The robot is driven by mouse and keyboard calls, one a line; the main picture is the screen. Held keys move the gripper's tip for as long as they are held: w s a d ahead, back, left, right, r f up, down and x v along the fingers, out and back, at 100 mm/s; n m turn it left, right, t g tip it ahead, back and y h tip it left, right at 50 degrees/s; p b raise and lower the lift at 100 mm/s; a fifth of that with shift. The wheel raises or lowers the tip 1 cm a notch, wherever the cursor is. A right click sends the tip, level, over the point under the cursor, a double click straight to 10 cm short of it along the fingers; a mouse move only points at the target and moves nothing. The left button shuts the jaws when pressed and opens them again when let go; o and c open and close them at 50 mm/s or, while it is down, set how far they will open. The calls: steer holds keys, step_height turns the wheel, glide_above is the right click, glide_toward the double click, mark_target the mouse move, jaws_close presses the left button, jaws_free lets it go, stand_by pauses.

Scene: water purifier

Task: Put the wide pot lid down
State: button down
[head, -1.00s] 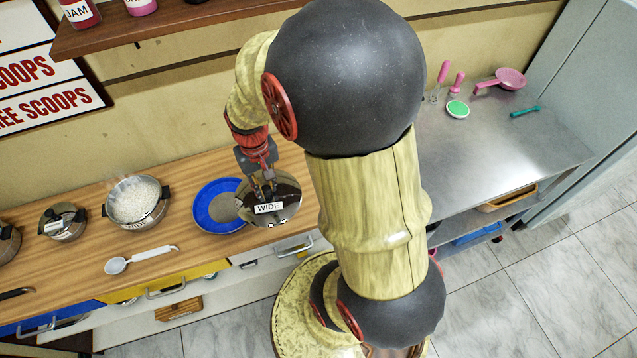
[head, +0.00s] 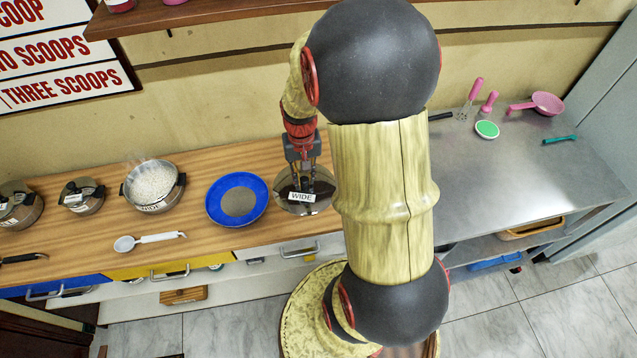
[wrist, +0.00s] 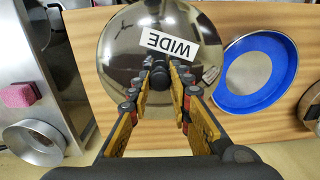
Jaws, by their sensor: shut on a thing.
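The lid is over the wooden counter, to the right of the blue plate. I cannot tell whether the lid touches the counter.
A metal counter (head: 500,175) is on the right.

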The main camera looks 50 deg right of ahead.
mark_target(317, 171)
steer(key=d+f+b, duration=0.1)
steer(key=d+f, duration=0.5)
steer(key=shift+w+d+f+b, duration=0.2)
steer(key=shift+d+b, duration=0.1)
steer(key=shift+b, duration=0.1)
steer(key=shift+d+f+b, duration=0.15)
steer(key=shift+f+b, duration=0.1)
steer(key=shift+f, duration=0.65)
steer(key=shift+d+f+b, duration=0.1)
steer(key=shift+f+b, duration=0.1)
steer(key=shift+f, duration=0.65)
steer(key=shift+f, duration=0.2)
steer(key=c, duration=1.6)
jaws_free()
steer(key=shift+c, duration=0.2)
steer(key=shift+r, duration=0.1)
